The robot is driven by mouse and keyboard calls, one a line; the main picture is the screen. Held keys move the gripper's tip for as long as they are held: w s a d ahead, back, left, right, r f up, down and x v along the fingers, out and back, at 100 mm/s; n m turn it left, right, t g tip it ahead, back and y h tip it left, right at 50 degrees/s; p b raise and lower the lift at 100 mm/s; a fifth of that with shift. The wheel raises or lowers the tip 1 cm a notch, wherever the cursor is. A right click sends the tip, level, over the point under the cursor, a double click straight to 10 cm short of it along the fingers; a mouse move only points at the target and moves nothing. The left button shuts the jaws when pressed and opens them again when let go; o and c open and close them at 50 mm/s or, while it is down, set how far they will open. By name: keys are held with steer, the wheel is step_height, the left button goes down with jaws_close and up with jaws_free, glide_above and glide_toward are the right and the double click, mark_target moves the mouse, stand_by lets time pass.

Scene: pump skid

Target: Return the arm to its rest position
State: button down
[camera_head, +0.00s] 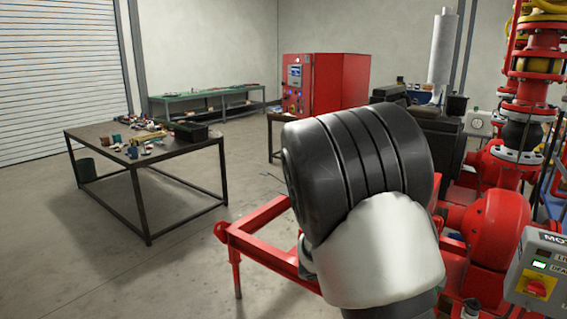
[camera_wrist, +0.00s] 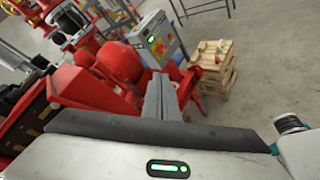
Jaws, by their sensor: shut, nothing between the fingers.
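My gripper (camera_wrist: 160,84) shows in the wrist view with its grey fingers together and nothing between them. It points over the floor in front of the red pump equipment (camera_wrist: 110,75), and I see no contact with it. In the head view a large black and white link of my arm (camera_head: 370,250) is raised and bent across the middle, hiding part of the red skid frame (camera_head: 262,222). My gripper is not visible in the head view.
A motor control box (camera_head: 540,272) with a red switch stands at the right; it also shows in the wrist view (camera_wrist: 158,40). A cluttered workbench (camera_head: 100,135) is at left. Open floor (camera_head: 120,270) lies front left.

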steer(key=s+a+r+m+g+y+p, duration=0.1)
steer(key=s+a+r+m+y, duration=0.1)
steer(key=s+m+y, duration=0.35)
steer(key=s+a+r+m+g+y, duration=0.1)
steer(key=s+a+r+m+y, duration=0.1)
steer(key=s, duration=0.6)
steer(key=s+a+r+m+t+y+p, duration=0.1)
steer(key=s+a+r+m+t+y, duration=0.3)
steer(key=a, duration=0.7)
steer(key=s+r+y, duration=0.2)
steer(key=s+r, duration=0.1)
steer(key=shift+a+r+m+t, duration=0.3)
steer(key=shift+m, duration=0.05)
